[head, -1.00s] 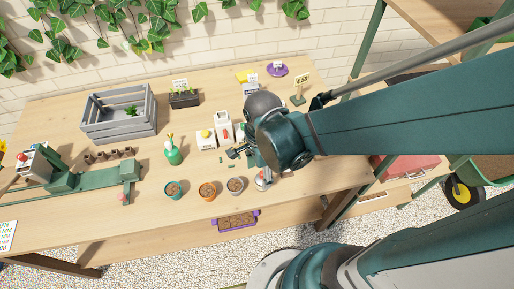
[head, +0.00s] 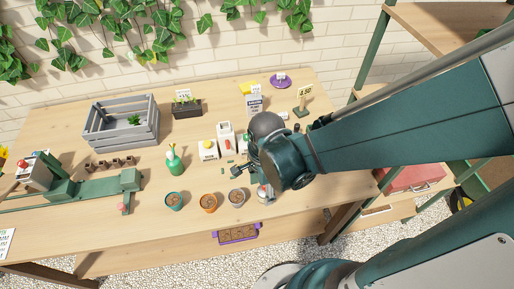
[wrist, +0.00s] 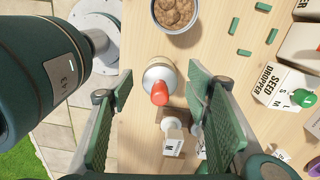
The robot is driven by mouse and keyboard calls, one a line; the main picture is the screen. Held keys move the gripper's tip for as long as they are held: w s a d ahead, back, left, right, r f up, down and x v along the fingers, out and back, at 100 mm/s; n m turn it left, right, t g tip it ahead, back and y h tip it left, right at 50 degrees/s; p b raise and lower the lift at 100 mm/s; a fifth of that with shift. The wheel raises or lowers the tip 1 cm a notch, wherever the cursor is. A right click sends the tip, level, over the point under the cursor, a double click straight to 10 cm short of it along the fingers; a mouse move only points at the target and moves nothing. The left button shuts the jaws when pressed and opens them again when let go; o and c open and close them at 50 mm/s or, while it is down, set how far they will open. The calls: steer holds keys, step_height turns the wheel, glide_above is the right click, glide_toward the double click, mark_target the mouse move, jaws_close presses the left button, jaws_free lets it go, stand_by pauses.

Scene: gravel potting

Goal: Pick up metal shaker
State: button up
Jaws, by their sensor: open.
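A pale round container with a metallic-looking rim and a red tip, which looks like the metal shaker (wrist: 158,76), stands on the table. In the wrist view it is between and just beyond the two green fingers of my open, empty gripper (wrist: 160,92). I see no finger touching it. In the head view the shaker (head: 263,192) is near the table's front edge, right of the grey pot, and partly hidden by my arm.
A pot of brown pebbles (wrist: 175,12) is close beyond the shaker. A small wooden stand with a white card (wrist: 174,143) lies below it in the wrist view. A seed dropper box (wrist: 281,88) and green pieces are to the right. A grey crate (head: 98,133) stands far left.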

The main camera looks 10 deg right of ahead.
mark_target(264, 193)
steer(key=shift+f+b, duration=0.45)
steer(key=shift+f, duration=1.1)
steer(key=c, duration=1)
